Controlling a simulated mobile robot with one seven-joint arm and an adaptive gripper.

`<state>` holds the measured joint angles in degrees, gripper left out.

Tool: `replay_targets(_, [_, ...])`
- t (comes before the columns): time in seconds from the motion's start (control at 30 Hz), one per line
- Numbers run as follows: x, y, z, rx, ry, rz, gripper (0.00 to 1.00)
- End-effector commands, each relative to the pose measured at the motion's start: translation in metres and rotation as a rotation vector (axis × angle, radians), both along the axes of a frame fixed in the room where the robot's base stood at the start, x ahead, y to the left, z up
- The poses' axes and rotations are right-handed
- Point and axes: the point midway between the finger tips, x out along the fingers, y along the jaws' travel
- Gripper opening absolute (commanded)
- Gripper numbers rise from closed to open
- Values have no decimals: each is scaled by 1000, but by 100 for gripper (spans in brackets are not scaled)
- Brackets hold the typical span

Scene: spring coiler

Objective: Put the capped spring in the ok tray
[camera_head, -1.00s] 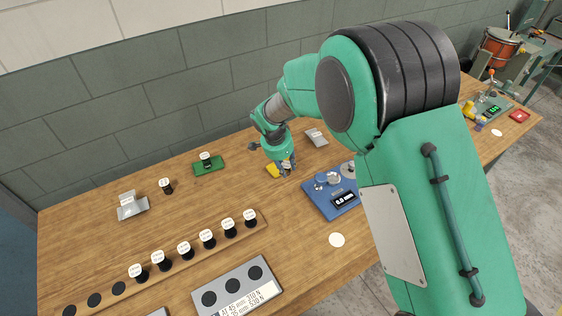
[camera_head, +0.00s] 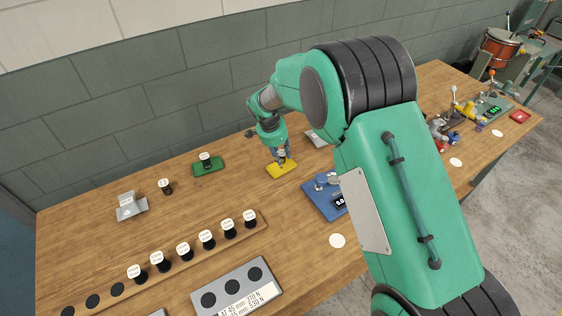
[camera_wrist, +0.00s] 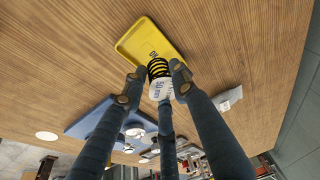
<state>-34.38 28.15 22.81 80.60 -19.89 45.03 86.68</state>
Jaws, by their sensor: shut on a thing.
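My gripper (camera_wrist: 157,88) is shut on the capped spring (camera_wrist: 159,69), a black coil with a white cap marked "50 mm" in the wrist view. The yellow tray (camera_wrist: 139,40), with lettering that looks like "OK", lies just beyond the spring, whose far end overlaps the tray's edge. In the head view my gripper (camera_head: 281,153) is over the back part of the yellow tray (camera_head: 284,171). I cannot tell whether the spring touches the tray.
A green tray (camera_head: 209,170) holding a capped piece stands to the left. A blue fixture (camera_head: 318,201) is to the right, partly behind my arm. A wooden rack (camera_head: 190,262) with several capped springs lies in front. Bare table surrounds the yellow tray's left side.

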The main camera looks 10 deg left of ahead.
Motion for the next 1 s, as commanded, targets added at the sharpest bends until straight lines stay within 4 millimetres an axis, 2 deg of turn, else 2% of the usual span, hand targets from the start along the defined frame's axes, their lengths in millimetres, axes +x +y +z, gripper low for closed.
replay_targets(0.3, [0,0,-31,0,2,1,7])
replay_targets(0.8, [0,0,-38,0,0,0,7])
replay_targets(0.83, [0,0,-37,0,0,0,32])
replay_targets(0.9, [0,0,-37,0,0,0,46])
replay_targets(1.0, [0,0,-37,0,0,0,47])
